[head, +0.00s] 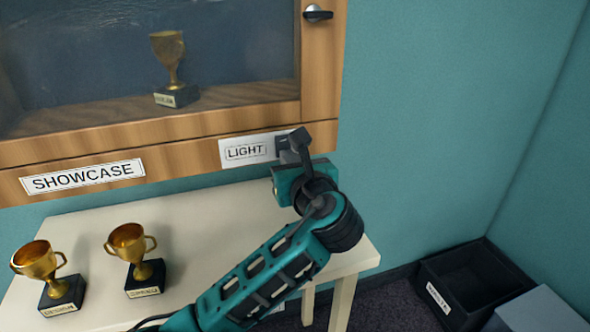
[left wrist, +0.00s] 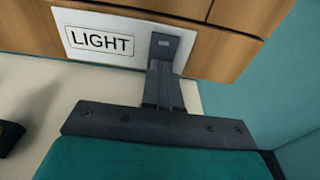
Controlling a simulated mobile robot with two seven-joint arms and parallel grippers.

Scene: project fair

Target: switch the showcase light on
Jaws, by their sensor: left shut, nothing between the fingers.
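The showcase (head: 225,125) is a wooden cabinet with a glass front at the upper left in the head view. A white plate marked LIGHT (head: 246,150) is on its lower rail, and it also shows in the left wrist view (left wrist: 99,42). A dark piece at the plate's right end, seemingly the switch (left wrist: 172,44), is partly hidden by my fingers. My left gripper (head: 297,141) is shut and empty, its fingertips right at this piece. I cannot tell whether they touch it or how the switch is set. My right gripper is not in view.
A gold trophy (head: 168,58) stands behind the glass. Two trophies (head: 38,262) (head: 131,246) stand on the cream table (head: 205,222) below. A black bin (head: 465,278) is on the floor at right.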

